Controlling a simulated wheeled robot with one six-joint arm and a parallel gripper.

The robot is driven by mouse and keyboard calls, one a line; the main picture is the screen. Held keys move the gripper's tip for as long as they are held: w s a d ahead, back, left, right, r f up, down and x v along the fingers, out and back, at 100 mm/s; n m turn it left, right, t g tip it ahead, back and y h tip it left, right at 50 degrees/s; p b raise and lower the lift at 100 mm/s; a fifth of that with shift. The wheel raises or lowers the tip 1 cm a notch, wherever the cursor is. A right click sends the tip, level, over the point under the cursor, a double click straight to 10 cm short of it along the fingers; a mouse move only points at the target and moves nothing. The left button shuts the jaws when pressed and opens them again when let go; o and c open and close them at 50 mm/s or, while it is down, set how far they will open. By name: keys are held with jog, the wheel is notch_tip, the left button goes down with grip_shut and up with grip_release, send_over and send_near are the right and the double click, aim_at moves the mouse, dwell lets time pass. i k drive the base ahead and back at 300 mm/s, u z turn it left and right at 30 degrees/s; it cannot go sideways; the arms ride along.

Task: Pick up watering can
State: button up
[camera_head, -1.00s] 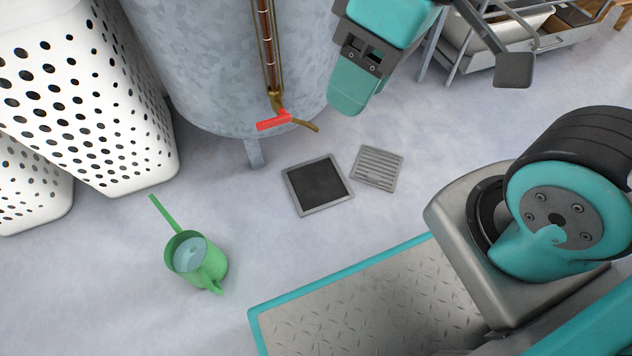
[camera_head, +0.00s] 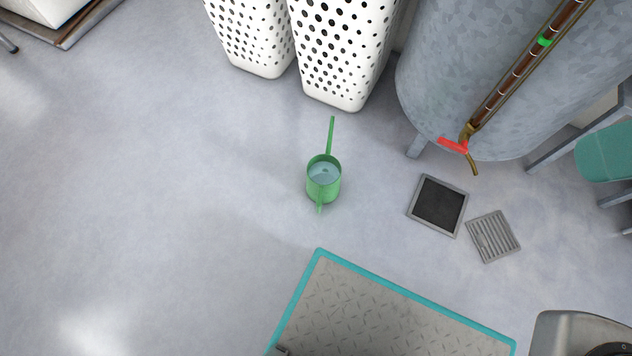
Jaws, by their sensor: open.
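The green watering can (camera_head: 323,188) stands upright on the grey floor near the middle of the head view. Its top is open and pale blue water shows inside. Its long thin spout points up the picture, towards the white baskets, and its handle is on the near side. Nothing touches the can.
Two white perforated baskets (camera_head: 340,50) stand behind the can. A galvanized tank (camera_head: 450,85) with a red-handled tap (camera_head: 453,145) is at upper right. A dark framed floor plate (camera_head: 438,205) and a slatted grate (camera_head: 493,236) lie right of the can. The floor (camera_head: 150,190) to the left is clear.

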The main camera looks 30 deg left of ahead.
aim_at(324, 171)
jog(key=k, duration=0.4)
jog(key=u, duration=1)
jog(key=i, duration=0.4)
jog(key=z, duration=0.05)
